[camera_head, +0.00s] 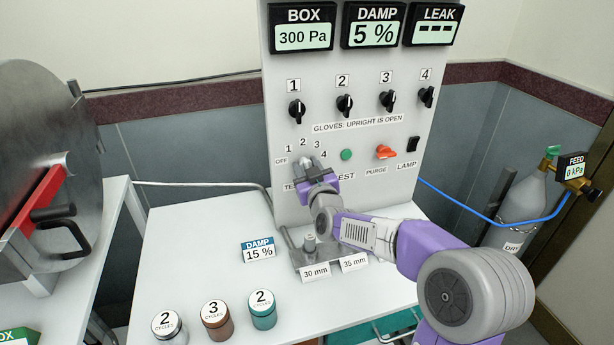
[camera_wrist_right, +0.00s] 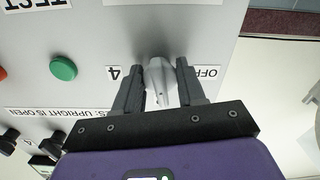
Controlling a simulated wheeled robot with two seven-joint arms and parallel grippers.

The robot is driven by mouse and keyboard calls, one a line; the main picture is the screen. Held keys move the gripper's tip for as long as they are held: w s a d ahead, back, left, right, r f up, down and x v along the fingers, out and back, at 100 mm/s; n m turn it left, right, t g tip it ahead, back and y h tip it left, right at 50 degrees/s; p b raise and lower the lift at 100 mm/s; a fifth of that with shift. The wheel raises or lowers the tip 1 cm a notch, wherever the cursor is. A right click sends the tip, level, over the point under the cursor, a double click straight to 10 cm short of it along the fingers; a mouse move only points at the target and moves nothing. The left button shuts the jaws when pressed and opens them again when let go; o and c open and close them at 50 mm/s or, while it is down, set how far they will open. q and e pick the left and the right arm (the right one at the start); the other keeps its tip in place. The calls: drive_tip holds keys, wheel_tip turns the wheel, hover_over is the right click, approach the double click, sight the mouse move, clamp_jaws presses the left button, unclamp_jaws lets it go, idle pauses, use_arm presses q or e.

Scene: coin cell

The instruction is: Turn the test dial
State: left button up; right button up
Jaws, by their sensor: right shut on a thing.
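The test dial (camera_head: 304,161) is a small grey knob low on the upright panel, with OFF and the numbers 1 to 4 around it. My right gripper (camera_head: 313,172) covers part of it and the label below. In the right wrist view, upside down, my right gripper (camera_wrist_right: 163,92) has its dark fingers on both sides of the grey dial (camera_wrist_right: 160,76) and is shut on it. The 4 label shows left of the fingers and part of OFF right of them. I cannot tell which mark the dial points at. My left gripper is out of view.
Black glove knobs (camera_head: 344,104) are above. Three jars (camera_head: 215,318) stand on the white table.

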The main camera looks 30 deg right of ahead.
drive_tip(key=shift+m+b, duration=0.55)
drive_tip(key=shift+m, duration=0.45)
drive_tip(key=o, duration=1.1)
drive_tip(key=shift+c, duration=0.2)
drive_tip(key=shift+s, duration=0.1)
drive_tip(key=p+v, duration=0.1)
drive_tip(key=v, duration=0.6)
drive_tip(key=shift+s, duration=0.2)
